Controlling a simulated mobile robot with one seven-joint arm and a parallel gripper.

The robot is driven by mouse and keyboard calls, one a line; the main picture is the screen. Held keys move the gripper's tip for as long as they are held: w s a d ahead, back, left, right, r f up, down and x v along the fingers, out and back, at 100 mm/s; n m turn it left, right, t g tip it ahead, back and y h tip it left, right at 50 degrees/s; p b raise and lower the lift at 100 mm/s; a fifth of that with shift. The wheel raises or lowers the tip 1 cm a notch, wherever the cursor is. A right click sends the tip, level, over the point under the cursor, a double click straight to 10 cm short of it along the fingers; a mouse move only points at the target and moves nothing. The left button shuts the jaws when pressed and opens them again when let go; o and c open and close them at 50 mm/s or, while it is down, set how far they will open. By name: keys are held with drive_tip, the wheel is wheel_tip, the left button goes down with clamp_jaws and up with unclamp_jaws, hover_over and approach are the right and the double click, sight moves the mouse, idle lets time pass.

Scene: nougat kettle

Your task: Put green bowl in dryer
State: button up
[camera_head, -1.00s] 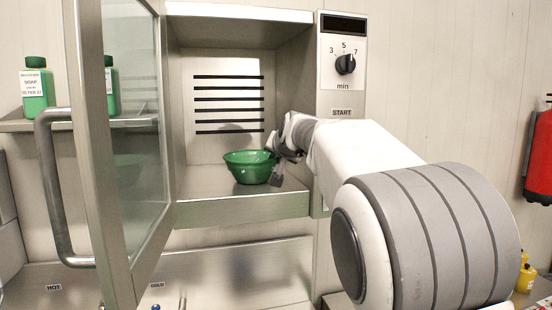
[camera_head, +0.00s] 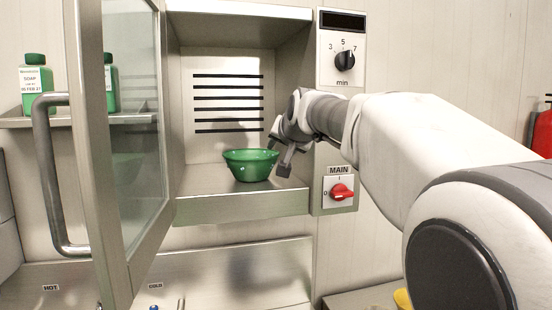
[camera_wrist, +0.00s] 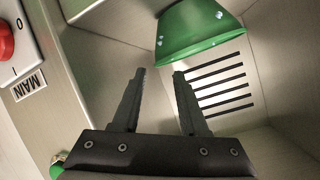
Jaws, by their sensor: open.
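The green bowl (camera_head: 250,165) stands upright on the floor of the open steel dryer (camera_head: 243,207), near the front middle. In the wrist view the bowl (camera_wrist: 200,36) shows beyond my fingertips, partly cut off by the top edge. My gripper (camera_head: 279,158) is at the bowl's right side in the head view, close to its rim. In the wrist view my gripper (camera_wrist: 158,73) is open with nothing between its fingers, and the bowl is apart from them.
The dryer's glass door (camera_head: 130,130) stands open on the left, with a long handle (camera_head: 47,175). A red main switch (camera_head: 341,191) and a timer dial (camera_head: 345,61) are on the right panel. A green soap bottle (camera_head: 35,86) stands on a shelf at left.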

drive_tip(key=s+d+f+g, duration=0.1)
drive_tip(key=s+d+f, duration=0.15)
drive_tip(key=s, duration=0.25)
drive_tip(key=s+d+f+n+g, duration=0.1)
drive_tip(key=s+d+f, duration=0.15)
drive_tip(key=s, duration=0.35)
drive_tip(key=s+d+f+g, duration=0.1)
drive_tip(key=s+f, duration=0.2)
drive_tip(key=s, duration=0.2)
drive_tip(key=s+d+f+n+g+h, duration=0.1)
drive_tip(key=s+f+g, duration=0.1)
drive_tip(key=s+f, duration=0.7)
drive_tip(key=s+d+f+n+g+h, duration=0.1)
drive_tip(key=s+f+g, duration=0.1)
drive_tip(key=s+f, duration=0.8)
drive_tip(key=s+b, duration=0.1)
drive_tip(key=s, duration=0.2)
drive_tip(key=shift+s+d+n, duration=0.35)
drive_tip(key=shift+d+n, duration=0.05)
